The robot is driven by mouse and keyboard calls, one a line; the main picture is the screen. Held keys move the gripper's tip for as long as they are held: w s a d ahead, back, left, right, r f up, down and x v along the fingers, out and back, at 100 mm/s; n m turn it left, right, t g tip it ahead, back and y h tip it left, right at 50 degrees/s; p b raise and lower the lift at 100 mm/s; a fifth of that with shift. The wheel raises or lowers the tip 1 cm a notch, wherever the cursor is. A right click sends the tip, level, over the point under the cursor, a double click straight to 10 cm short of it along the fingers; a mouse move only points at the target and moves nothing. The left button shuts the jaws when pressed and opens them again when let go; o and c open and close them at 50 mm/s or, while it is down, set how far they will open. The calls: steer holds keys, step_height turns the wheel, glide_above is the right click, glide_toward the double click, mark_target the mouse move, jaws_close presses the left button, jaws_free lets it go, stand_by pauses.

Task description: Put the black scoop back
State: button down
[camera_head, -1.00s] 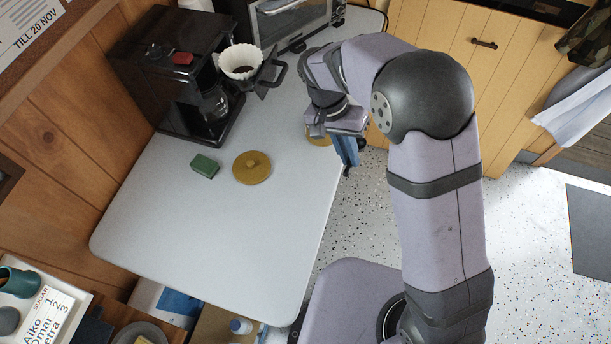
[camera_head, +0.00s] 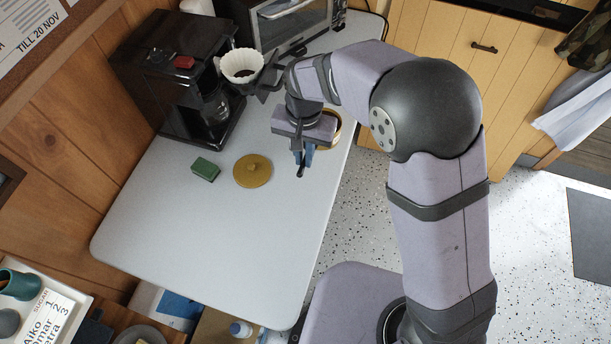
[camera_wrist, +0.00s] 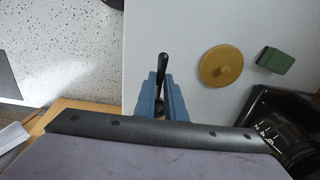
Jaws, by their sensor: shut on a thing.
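My gripper (camera_head: 304,157) is above the white table, its blue fingers pointing down. It is shut on the black scoop (camera_wrist: 163,64), whose dark, slim handle sticks out between the blue fingertips (camera_wrist: 161,92) in the wrist view. In the head view only a small dark end of the scoop (camera_head: 300,173) shows below the fingers; its bowl is hidden. A round brass-coloured container (camera_head: 333,134) stands just behind and to the right of my gripper, partly covered by it. A brass lid with a knob (camera_head: 252,171) lies flat on the table to the left.
A green block (camera_head: 206,169) lies left of the lid. A black coffee maker (camera_head: 172,75) with a white paper filter holding dark grounds (camera_head: 241,65) stands at the back left, an oven (camera_head: 290,22) behind. The table's (camera_head: 205,245) front half is clear.

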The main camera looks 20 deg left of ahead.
mark_target(304, 183)
steer(key=shift+f+p, duration=0.8)
steer(key=shift+f, duration=4)
steer(key=shift+f, duration=0.2)
steer(key=c, duration=1.8)
jaws_free()
steer(key=shift+r, duration=0.1)
step_height(304, 183, up, 12)
steer(key=shift+r+b, duration=0.1)
steer(key=shift+b, duration=1)
